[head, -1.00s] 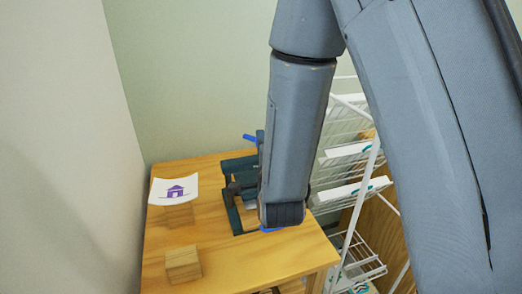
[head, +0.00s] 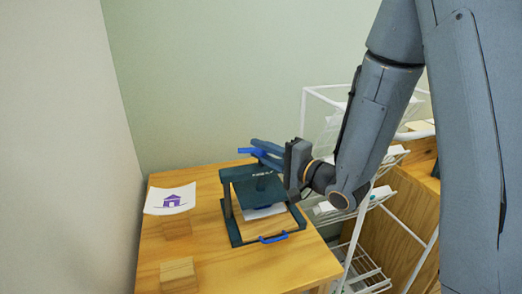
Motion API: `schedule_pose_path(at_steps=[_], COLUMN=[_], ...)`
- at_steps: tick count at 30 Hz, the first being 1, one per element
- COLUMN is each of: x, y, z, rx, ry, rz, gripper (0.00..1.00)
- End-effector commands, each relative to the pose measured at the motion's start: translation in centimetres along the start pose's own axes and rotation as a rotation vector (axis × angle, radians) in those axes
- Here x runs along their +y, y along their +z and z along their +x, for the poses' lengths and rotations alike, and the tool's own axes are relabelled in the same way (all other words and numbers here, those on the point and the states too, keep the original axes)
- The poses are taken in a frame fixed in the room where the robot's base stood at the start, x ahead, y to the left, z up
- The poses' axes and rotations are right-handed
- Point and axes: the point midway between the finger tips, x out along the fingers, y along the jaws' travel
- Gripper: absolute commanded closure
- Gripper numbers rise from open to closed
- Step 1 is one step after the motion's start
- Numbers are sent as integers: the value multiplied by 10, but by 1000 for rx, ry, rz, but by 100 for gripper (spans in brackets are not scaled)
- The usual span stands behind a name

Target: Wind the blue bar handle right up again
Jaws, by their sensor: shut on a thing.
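The dark green press (head: 229,203) stands on the wooden table. Its blue bar handle (head: 245,151) is at the top, with its left end showing. My gripper (head: 264,151) reaches in from the right and is shut on the bar handle; its fingers hide the bar's right part. The dark pressing plate (head: 258,190) hangs inside the frame above a white sheet (head: 264,212) on the bed. I cannot tell the exact gap. A blue pull handle (head: 273,238) sits at the front of the bed.
A sheet with a purple house print (head: 170,199) rests on a wooden block (head: 177,226) at the left. Another wooden block (head: 179,274) is nearer. A white wire rack (head: 358,246) stands close at the right. The wooden table (head: 225,268) is clear in front of the press.

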Motion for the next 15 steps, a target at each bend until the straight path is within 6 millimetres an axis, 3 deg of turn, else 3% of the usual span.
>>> schedule_pose_path(at_steps=[15], x=[0], y=[-1], z=[1], rx=[-31], ry=[-1], rz=[-1], gripper=[100])
